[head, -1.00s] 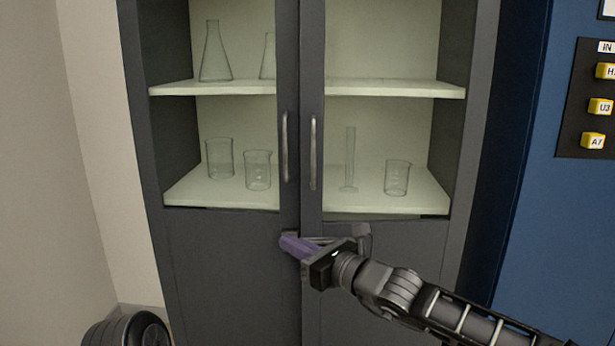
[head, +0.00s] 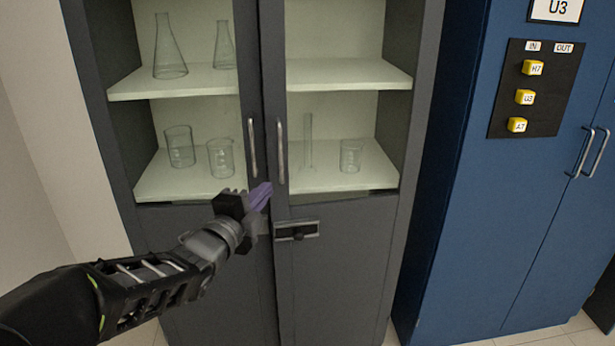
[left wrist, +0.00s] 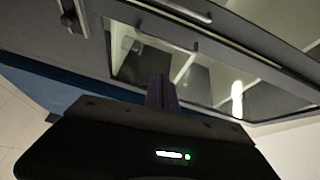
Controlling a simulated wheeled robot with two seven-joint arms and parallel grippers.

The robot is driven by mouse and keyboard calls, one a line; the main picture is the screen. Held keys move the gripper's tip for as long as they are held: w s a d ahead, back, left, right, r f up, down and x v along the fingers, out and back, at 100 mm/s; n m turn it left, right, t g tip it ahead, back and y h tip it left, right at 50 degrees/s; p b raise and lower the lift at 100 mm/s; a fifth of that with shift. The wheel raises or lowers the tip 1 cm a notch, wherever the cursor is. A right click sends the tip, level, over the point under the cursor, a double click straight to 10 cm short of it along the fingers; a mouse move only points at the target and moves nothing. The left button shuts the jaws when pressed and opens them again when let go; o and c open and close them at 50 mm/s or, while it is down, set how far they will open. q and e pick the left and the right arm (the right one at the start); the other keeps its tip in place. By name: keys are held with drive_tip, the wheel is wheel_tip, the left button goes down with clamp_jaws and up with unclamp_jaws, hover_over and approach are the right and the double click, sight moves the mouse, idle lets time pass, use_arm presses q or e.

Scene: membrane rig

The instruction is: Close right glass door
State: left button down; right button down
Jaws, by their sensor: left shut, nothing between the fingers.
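The right glass door (head: 342,115) is a dark-framed pane on the grey cabinet, with a vertical metal handle (head: 280,152) at its left edge. It looks flush or nearly flush with the left glass door (head: 190,105); I cannot tell whether a small gap remains. My left gripper (head: 264,192) has purple fingers, shut and empty, in front of the seam between the doors, just below the handles. Contact cannot be told. In the left wrist view its purple fingers (left wrist: 161,93) point toward the glass. My right gripper is out of view.
A latch (head: 297,231) sits on the right lower door beneath the glass. Flasks and beakers stand on shelves behind the glass. A blue cabinet (head: 470,200) with a yellow-button panel (head: 527,92) stands to the right. A pale wall is at the left.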

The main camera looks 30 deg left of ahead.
use_arm(q)
drive_tip(key=shift+r+m, duration=0.1)
drive_tip(key=shift+m, duration=0.6)
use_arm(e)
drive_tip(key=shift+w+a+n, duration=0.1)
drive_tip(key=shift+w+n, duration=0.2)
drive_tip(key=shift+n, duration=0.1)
use_arm(q)
drive_tip(key=shift+w, duration=0.15)
